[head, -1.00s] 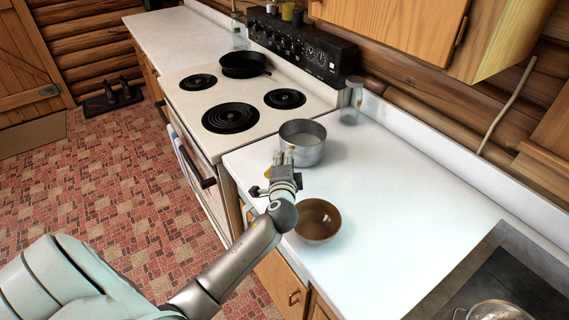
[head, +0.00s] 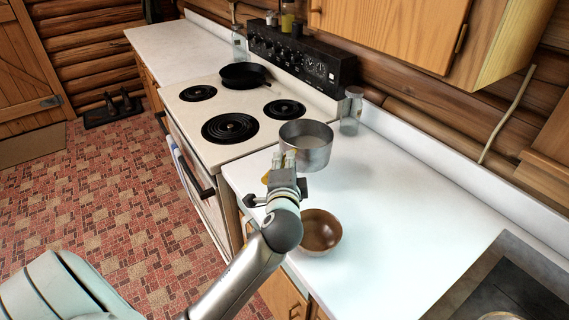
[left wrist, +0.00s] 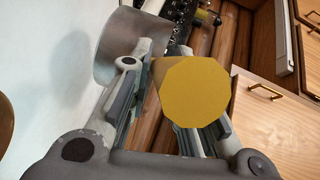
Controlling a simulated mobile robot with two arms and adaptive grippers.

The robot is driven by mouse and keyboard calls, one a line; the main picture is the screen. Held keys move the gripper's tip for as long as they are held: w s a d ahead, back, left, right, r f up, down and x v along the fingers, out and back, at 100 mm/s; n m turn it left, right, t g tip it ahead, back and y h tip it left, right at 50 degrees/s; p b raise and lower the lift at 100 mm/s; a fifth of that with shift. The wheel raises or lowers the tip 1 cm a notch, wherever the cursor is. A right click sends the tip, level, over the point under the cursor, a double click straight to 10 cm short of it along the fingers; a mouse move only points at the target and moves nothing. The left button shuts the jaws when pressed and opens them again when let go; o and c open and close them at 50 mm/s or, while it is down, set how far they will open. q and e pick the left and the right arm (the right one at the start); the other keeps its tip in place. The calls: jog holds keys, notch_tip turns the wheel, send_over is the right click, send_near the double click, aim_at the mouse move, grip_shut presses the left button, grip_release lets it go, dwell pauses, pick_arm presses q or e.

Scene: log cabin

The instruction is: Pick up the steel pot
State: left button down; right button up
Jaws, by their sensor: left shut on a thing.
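The steel pot (head: 306,157) is a grey, round, open pan over the counter by the stove, roughly upright. My left gripper (head: 283,160) is beside its near side. In the left wrist view my left gripper (left wrist: 165,100) is shut on the pot's yellow-tan handle (left wrist: 195,95), whose flat end faces the camera. The pot's curved metal wall (left wrist: 125,45) shows beyond the fingers. The pot looks raised a little, with a soft shadow on the counter apart from it. My right gripper is out of view.
A brown bowl (head: 321,232) sits on the counter (head: 410,210), close to my left wrist. A glass jar (head: 351,110) stands behind the pot. The stove (head: 180,108) holds a black skillet (head: 242,76). The counter to the right is clear up to the sink.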

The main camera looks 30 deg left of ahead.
pick_arm(q)
jog(key=s+d+r+b, duration=0.1)
jog(key=s+d+r, duration=0.2)
jog(key=s, duration=0.2)
jog(key=shift+d+r, duration=0.2)
jog(key=shift+d, duration=0.2)
jog(key=shift+s, duration=0.2)
dwell(0.7)
